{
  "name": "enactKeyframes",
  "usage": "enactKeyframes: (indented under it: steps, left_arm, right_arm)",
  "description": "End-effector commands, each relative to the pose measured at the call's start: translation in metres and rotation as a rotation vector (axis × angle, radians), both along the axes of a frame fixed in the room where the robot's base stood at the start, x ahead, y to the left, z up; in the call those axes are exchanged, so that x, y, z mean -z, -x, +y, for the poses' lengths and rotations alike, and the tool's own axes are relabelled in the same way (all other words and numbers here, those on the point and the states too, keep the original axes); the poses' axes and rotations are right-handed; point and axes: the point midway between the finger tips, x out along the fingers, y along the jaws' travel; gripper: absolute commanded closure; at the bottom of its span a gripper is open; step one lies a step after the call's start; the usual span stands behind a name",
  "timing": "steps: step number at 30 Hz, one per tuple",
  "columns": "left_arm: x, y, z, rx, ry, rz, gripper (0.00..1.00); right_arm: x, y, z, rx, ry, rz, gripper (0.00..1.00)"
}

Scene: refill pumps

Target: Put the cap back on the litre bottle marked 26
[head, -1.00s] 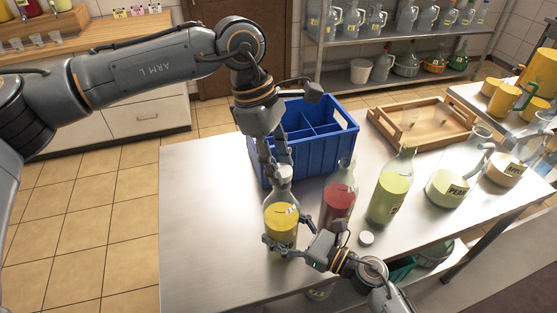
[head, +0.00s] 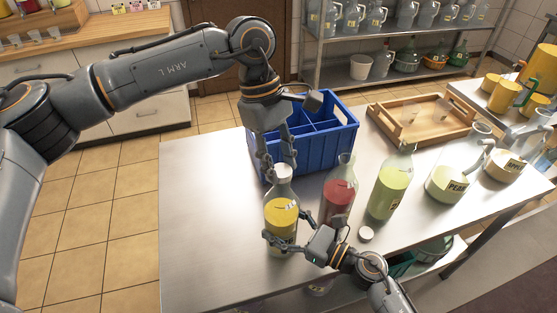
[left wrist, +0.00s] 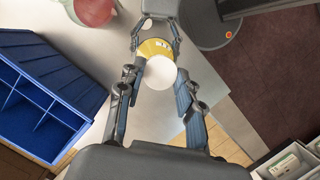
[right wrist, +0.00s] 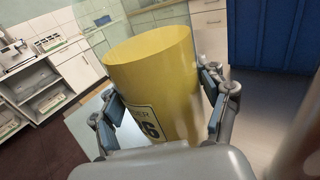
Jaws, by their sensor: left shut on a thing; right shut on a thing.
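The litre bottle (head: 281,215) with yellow liquid stands upright near the front of the steel table. In the right wrist view its yellow body (right wrist: 155,75) carries a label (right wrist: 146,122) ending in a 6; the rest is hidden. My right gripper (head: 284,243) is shut around its lower body. My left gripper (head: 278,167) points down from above, its fingers shut on a white cap (head: 283,172) at the bottle's mouth. The cap also shows between the fingers in the left wrist view (left wrist: 160,73). I cannot tell whether it is fully seated.
A red bottle (head: 339,197) and a green bottle (head: 391,188) stand to the right. Another white cap (head: 366,234) lies in front of them. A blue divided crate (head: 322,150) is behind, with a wooden tray (head: 421,135) to its right. The table's left part is clear.

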Motion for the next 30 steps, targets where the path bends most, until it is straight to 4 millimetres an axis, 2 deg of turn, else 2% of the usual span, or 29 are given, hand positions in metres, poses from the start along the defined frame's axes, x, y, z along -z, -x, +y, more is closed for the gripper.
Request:
enactKeyframes:
  steps: [24, 30]
  left_arm:
    - [0.0, -0.0003, -0.0096, 1.619, 0.001, -0.005, 0.74]
    - [0.0002, 0.0006, -0.0101, 1.867, 0.002, -0.005, 0.74]
  right_arm:
    - [0.0001, 0.0002, 0.0, -0.001, 0.001, -0.002, 1.0]
    - [0.0001, 0.0002, 0.0, -0.001, 0.002, -0.001, 1.0]
